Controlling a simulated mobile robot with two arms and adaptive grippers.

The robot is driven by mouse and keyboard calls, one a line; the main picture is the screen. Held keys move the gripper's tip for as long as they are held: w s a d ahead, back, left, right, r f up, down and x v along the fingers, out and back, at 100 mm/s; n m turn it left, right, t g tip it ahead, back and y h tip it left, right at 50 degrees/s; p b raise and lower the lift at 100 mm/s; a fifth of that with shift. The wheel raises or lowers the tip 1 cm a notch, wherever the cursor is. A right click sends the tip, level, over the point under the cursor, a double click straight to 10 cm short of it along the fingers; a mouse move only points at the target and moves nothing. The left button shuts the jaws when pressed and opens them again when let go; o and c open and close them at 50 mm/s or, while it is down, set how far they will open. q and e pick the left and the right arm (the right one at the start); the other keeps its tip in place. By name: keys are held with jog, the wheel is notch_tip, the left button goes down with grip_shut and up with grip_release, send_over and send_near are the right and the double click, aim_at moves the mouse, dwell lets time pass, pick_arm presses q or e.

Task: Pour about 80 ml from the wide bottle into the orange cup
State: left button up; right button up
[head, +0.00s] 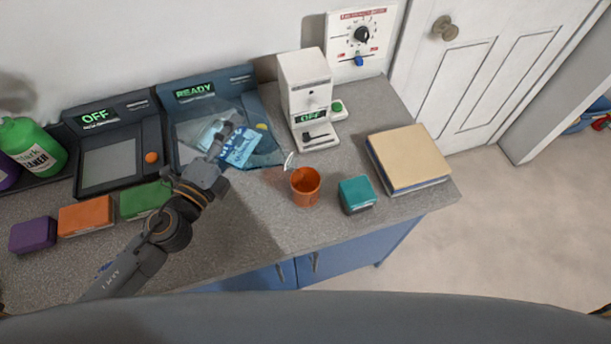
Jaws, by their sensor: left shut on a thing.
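The wide bottle (241,150) is clear with a blue and white label. It lies tilted well over in the air, with its narrow end pointing right towards the orange cup. My left gripper (219,145) is shut on the bottle from the near left side and partly covers it. The orange cup (305,188) stands upright on the grey counter, just right of and below the bottle's end. A small pale shape shows between the bottle and the cup rim; I cannot tell if it is the bottle's mouth or liquid. The level inside the cup cannot be made out. My right gripper is not in view.
A teal box (356,194) stands right of the cup. A white dispenser (306,95) reading OFF stands behind it. A READY device (195,92) is behind the bottle. A tan-topped stack (408,157) sits near the counter's right end. Counter in front of the cup is clear.

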pick_arm(q)
jog(key=shift+d+r+m+p, duration=0.1)
jog(key=shift+r+m+p, duration=0.3)
jog(key=shift+r+p, duration=0.15)
dwell(1.0)
jog(key=f+n+b, duration=0.1)
jog(key=f+b, duration=0.1)
jog(key=f+n+b, duration=0.1)
jog(key=b, duration=0.1)
jog(key=f+n+b, duration=0.1)
jog(key=f+b, duration=0.1)
jog(key=shift+a+f+n, duration=0.3)
jog(key=shift+n, duration=0.1)
jog(key=shift+w+r+n, duration=0.15)
jog(key=shift+r+n, duration=0.15)
jog(key=shift+n, duration=0.1)
jog(key=shift+a+r+n, duration=0.2)
jog(key=shift+r+n, duration=0.05)
jog(key=shift+n, duration=0.45)
dwell(0.5)
